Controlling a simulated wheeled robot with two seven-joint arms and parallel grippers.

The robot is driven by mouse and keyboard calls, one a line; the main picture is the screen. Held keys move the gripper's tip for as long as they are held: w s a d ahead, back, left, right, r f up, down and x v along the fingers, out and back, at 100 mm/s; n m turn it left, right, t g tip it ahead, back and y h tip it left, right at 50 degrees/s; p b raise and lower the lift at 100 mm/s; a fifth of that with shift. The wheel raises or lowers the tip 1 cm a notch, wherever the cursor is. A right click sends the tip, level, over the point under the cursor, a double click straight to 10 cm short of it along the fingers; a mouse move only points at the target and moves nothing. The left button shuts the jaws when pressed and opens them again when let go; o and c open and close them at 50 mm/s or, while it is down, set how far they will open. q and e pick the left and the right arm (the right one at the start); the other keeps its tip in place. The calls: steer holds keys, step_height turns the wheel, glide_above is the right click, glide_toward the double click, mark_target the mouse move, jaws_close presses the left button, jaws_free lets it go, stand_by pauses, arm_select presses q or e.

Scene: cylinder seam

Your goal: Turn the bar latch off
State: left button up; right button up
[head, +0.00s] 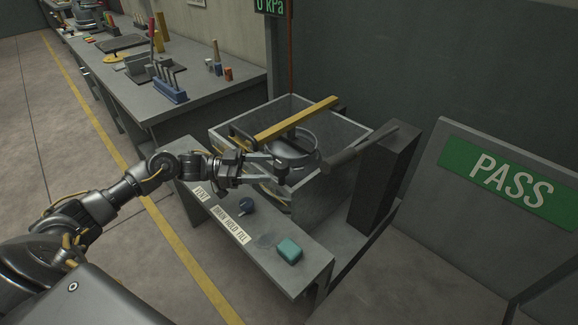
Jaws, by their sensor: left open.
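The bar I take for the latch is a long yellow bar (297,118) lying slantwise over an open grey box (352,131). Below it is a round metal ring or lid (296,150). My left gripper (279,170) is open at the near side of the box, just in front of the ring and lower than the yellow bar. It looks apart from the bar; whether it touches the ring I cannot tell. The gripper and wrist hide part of the box's near wall. My right gripper is not in view.
A narrow grey bench (296,236) in front carries a dark blue knob (247,205), a teal block (289,251) and white labels. A dark post (383,178) with a tapered arm stands right of the box. A green PASS panel (508,180) is farther right.

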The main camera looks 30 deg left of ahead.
mark_target(288, 168)
arm_select(q)
steer(key=x, duration=0.7)
steer(key=shift+w+d+p, duration=0.1)
steer(key=shift+d+p, duration=0.05)
steer(key=shift+p, duration=0.25)
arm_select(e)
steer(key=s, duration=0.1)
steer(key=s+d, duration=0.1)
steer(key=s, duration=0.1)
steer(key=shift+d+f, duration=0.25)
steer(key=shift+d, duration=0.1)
arm_select(q)
steer(key=shift+c, duration=0.4)
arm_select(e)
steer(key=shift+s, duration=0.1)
